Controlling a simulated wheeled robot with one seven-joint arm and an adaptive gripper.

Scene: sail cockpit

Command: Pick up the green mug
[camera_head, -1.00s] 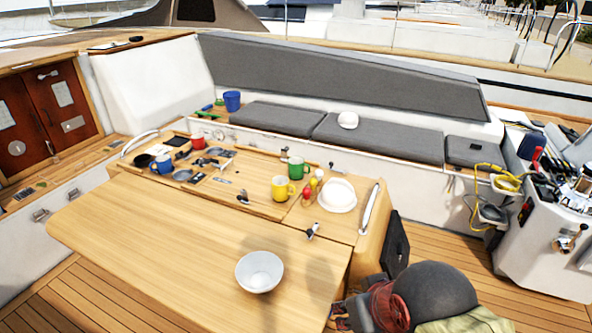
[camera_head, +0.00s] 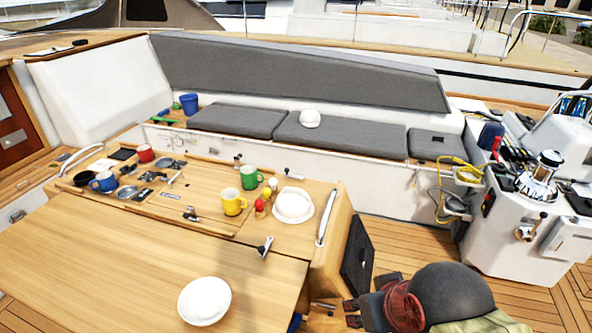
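The green mug (camera_head: 249,178) stands upright on the far part of the wooden table (camera_head: 110,255), near its right end. A yellow mug (camera_head: 233,202) stands just in front of it and slightly left, and a white bowl-like dish (camera_head: 293,205) is to its right. Small red and pale round items (camera_head: 265,200) sit between the mugs and the dish.
A white bowl (camera_head: 204,301) sits near the table's front edge. Blue (camera_head: 104,181) and red mugs (camera_head: 145,153) stand at the table's left. A grey-cushioned bench (camera_head: 340,135) runs behind.

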